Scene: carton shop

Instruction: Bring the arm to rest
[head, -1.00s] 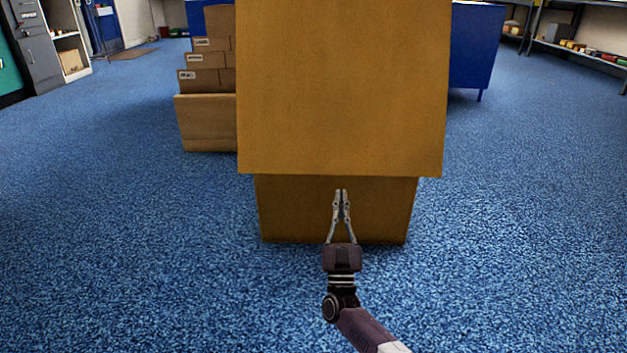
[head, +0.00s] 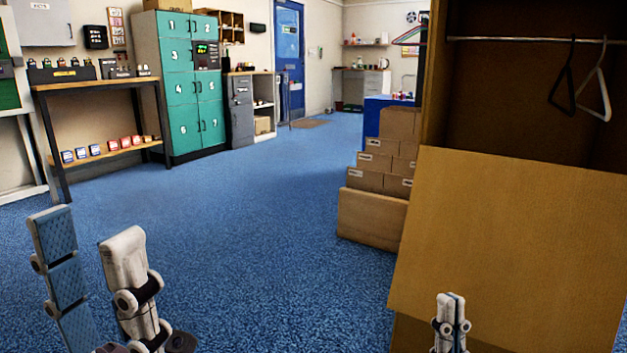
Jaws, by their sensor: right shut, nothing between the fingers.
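My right gripper (head: 451,303) is at the bottom, right of centre, fingers together and empty. It points up, in front of the lower part of a tall brown wardrobe carton (head: 433,80). I cannot tell whether it touches the carton. My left gripper (head: 87,238) is at the bottom left, with its two fingers wide apart and nothing between them. Most of both arms is out of view.
The carton has a hanging front flap (head: 520,245), a rail (head: 530,39) and two hangers (head: 565,85) (head: 597,90). Stepped brown boxes (head: 372,215) stand beside it. Teal lockers (head: 180,60) and a shelf table (head: 95,85) line the left wall. The blue floor between is clear.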

